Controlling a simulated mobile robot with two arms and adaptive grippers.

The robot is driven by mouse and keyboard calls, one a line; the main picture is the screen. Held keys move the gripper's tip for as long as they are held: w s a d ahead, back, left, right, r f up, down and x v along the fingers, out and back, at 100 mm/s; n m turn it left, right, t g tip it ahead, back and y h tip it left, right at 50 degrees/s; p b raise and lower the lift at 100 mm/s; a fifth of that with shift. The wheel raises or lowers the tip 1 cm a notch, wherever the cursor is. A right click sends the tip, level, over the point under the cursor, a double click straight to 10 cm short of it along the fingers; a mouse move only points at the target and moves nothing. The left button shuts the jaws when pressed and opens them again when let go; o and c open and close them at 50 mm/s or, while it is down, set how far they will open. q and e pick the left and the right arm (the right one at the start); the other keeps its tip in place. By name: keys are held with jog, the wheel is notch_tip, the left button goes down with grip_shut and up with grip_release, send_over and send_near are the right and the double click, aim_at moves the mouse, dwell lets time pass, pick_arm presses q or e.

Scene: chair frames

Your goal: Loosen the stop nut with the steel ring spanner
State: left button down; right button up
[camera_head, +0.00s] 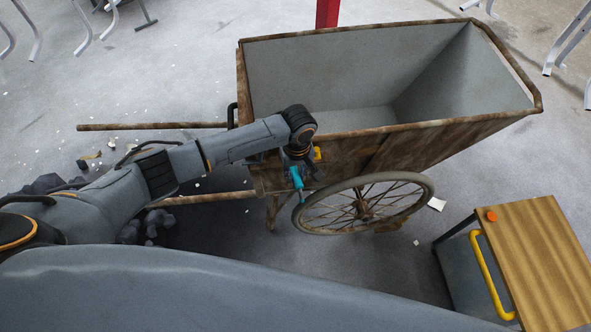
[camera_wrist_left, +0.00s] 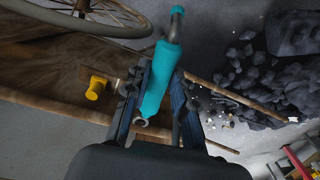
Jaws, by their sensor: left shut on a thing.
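The steel ring spanner (camera_head: 297,178) has a teal grip and hangs below my left gripper (camera_head: 300,164), beside the cart's side wall. In the left wrist view the spanner (camera_wrist_left: 160,80) lies between the two fingers of my left gripper, which is shut on its teal part. My right gripper is not in view.
The rusty handcart (camera_head: 450,138) stands open and empty, its spoked wheel (camera_head: 417,206) just right of the spanner. Two wooden shafts (camera_head: 150,126) reach left. Dark rubble (camera_wrist_left: 245,75) lies on the floor. A wood-topped cabinet (camera_head: 545,250) with a yellow handle stands at lower right.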

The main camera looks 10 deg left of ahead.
pick_arm(q)
notch_tip(320, 180, down, 4)
jog(key=shift+r+b, duration=0.1)
jog(key=shift+b, duration=0.7)
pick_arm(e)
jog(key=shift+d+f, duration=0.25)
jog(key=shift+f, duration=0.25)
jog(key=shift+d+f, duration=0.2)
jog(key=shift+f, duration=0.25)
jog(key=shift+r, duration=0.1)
pick_arm(q)
jog(key=shift+s+r+p, duration=0.1)
jog(key=shift+p, duration=0.45)
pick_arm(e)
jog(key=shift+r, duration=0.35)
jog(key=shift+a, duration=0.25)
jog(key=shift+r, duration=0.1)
pick_arm(q)
jog(key=shift+p, duration=0.35)
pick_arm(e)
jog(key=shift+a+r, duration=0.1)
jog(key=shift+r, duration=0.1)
